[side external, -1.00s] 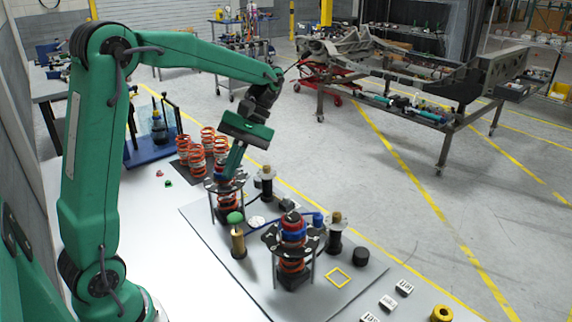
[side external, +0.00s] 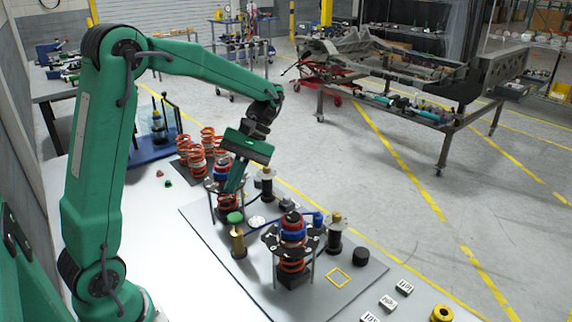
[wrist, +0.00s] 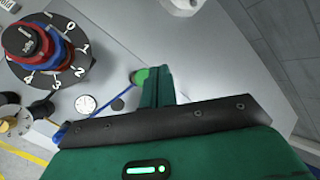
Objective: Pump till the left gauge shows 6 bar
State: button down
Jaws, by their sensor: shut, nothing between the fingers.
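A brass cylinder (side external: 238,240) with a green cap (side external: 235,217) stands upright on the grey plate; I take it to be the pump. My gripper (side external: 231,190) is shut and empty, pointing down above and behind the cap in the side view. In the wrist view the shut fingers (wrist: 160,84) are just right of the green cap (wrist: 143,77); contact cannot be told. A small round white dial (wrist: 86,104) shows left of them, and also in the side view (side external: 257,221). Its reading is too small to make out.
Two spring stands with numbered black top plates, a rear one (side external: 228,203) and a front one (side external: 292,240), flank the capped cylinder. Darker posts (side external: 335,235) stand on the right. Several orange springs (side external: 197,160) are behind.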

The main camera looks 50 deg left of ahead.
aim_at(233, 216)
jog(key=shift+f, duration=2.5)
jog(key=shift+f, duration=1.7)
dwell(2.3)
jog(key=shift+r, duration=1.7)
